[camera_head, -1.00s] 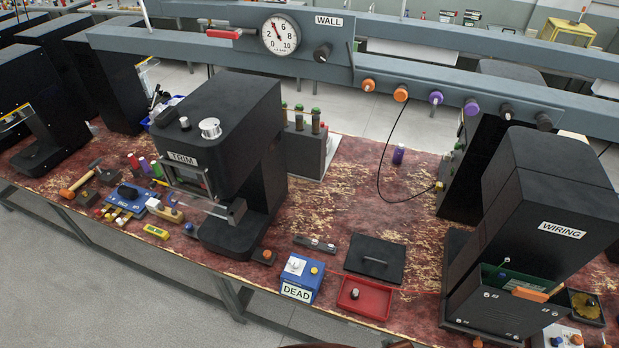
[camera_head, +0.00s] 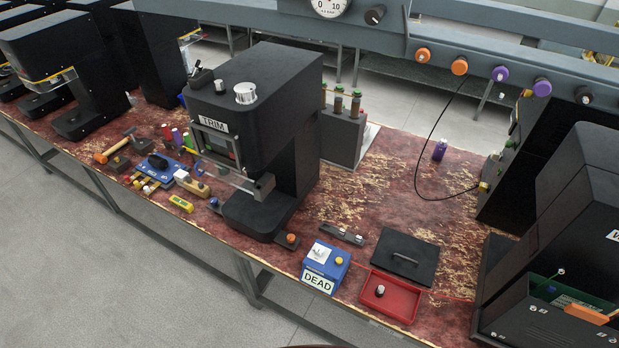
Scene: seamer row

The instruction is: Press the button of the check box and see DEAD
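The check box is a small blue box (camera_head: 333,263) near the front edge of the bench, right of the black TRIM machine. A white plate with a switch-like part (camera_head: 319,252) and a small yellow button (camera_head: 339,260) are on its top. Its front carries a white label reading DEAD (camera_head: 318,282). A red lead runs from the box's right side towards the right. Neither of my grippers is in view.
The TRIM machine (camera_head: 262,110) stands left of the box. A red tray (camera_head: 402,299) holding a small knob and a black lid with a handle (camera_head: 424,258) lie to the right. A small block with an orange button (camera_head: 288,240) is close by. The WIRING machine (camera_head: 575,220) stands far right.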

